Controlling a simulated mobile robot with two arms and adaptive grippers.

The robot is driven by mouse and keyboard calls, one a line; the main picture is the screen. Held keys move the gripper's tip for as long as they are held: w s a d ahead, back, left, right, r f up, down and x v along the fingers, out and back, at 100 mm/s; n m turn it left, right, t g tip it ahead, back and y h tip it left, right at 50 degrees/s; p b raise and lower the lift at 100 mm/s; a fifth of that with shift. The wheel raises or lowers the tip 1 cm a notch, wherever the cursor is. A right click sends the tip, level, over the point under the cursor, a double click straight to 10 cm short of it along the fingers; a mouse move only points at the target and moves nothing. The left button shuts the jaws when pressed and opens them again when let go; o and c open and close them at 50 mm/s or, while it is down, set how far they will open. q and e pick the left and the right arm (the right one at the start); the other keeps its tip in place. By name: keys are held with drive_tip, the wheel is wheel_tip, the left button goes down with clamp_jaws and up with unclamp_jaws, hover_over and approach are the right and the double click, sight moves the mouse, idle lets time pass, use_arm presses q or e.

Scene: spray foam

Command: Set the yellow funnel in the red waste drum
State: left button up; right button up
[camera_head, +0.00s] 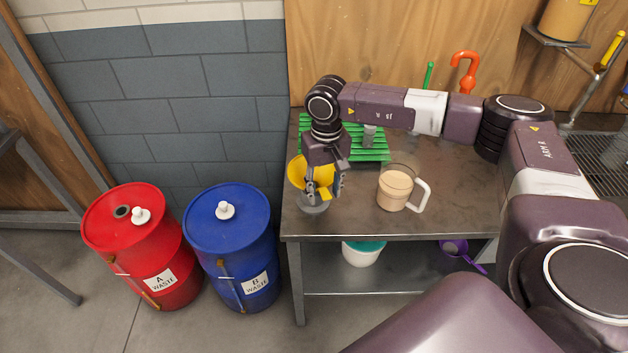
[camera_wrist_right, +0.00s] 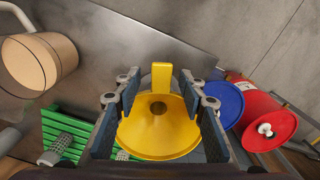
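The yellow funnel (camera_head: 298,172) sits at the left end of the workbench, over a round grey base (camera_head: 313,204). Its handle tab (camera_wrist_right: 161,78) points toward the bench's front edge. My right gripper (camera_head: 324,190) reaches down over the funnel. In the right wrist view its two fingers (camera_wrist_right: 160,92) stand apart on either side of the tab, with gaps visible, so it looks open. The red waste drum (camera_head: 150,250) stands on the floor at the far left, with a dark round opening (camera_head: 122,211) and a white cap on its lid. My left gripper is not in view.
A blue waste drum (camera_head: 232,240) stands between the red drum and the workbench (camera_head: 350,223). A mug-like beaker of tan liquid (camera_head: 394,190) stands right of the gripper. A green slatted rack (camera_head: 372,150) lies behind. A white tub (camera_head: 362,256) sits on the lower shelf.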

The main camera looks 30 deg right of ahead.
drive_tip(key=shift+f, duration=0.4)
drive_tip(key=shift+c, duration=0.5)
clamp_jaws()
drive_tip(key=shift+w+r, duration=0.1)
drive_tip(key=shift+r, duration=0.1)
